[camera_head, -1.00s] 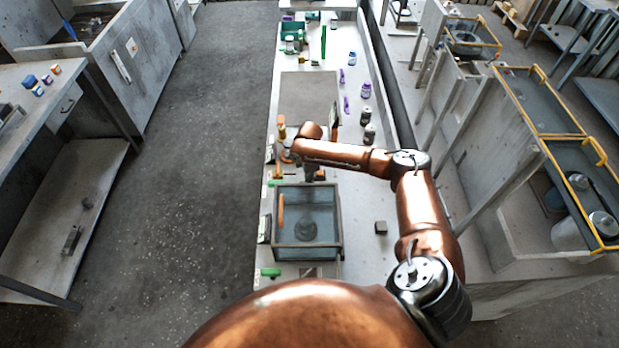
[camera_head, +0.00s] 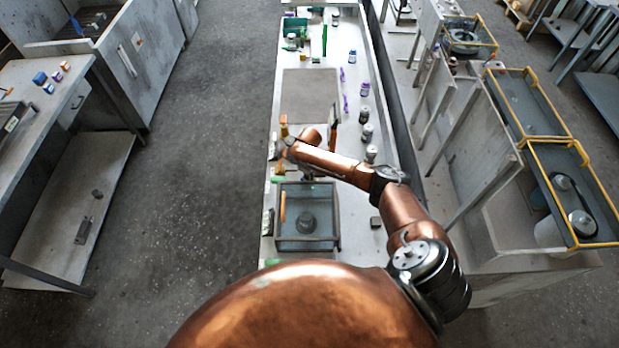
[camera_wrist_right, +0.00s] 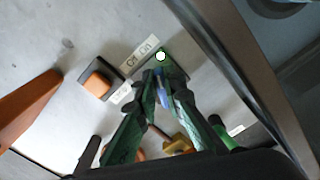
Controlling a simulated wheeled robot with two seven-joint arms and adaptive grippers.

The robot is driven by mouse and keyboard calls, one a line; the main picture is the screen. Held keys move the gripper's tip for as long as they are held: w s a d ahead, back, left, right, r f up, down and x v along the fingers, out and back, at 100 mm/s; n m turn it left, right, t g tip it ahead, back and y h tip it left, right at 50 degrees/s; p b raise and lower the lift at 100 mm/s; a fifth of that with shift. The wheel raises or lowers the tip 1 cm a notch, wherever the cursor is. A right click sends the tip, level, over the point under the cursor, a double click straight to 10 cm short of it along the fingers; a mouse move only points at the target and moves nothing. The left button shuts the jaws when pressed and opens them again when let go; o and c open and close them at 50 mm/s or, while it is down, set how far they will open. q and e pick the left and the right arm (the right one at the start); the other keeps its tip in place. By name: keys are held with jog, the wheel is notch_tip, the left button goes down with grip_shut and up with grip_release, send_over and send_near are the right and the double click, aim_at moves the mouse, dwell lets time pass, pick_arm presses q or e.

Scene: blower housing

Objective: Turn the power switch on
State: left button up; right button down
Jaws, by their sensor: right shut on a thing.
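In the right wrist view, a small green plate (camera_wrist_right: 178,68) with a white round spot lies beside a white label (camera_wrist_right: 140,55) reading "Off" and "On". My right gripper (camera_wrist_right: 163,82) points at this plate, its fingers close together around a small blue piece (camera_wrist_right: 164,94). The blue piece looks like the lever of the power switch, but the fingers partly hide it. In the head view, my right gripper is largely hidden under my copper arm, just beyond the glass-walled tray. My left gripper is not in view.
An orange rocker on a dark base (camera_wrist_right: 98,86) sits left of the label. An orange bar (camera_wrist_right: 28,106) and a dark frame edge lie close by. In the head view, the tray (camera_head: 281,240) stands on the long bench; bottles (camera_head: 367,132) line its right side.

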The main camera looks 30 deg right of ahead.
jog(key=shift+m, duration=0.3)
jog(key=c, duration=2)
grip_release()
notch_tip(320, 180, up, 12)
jog(key=shift+r, duration=0.1)
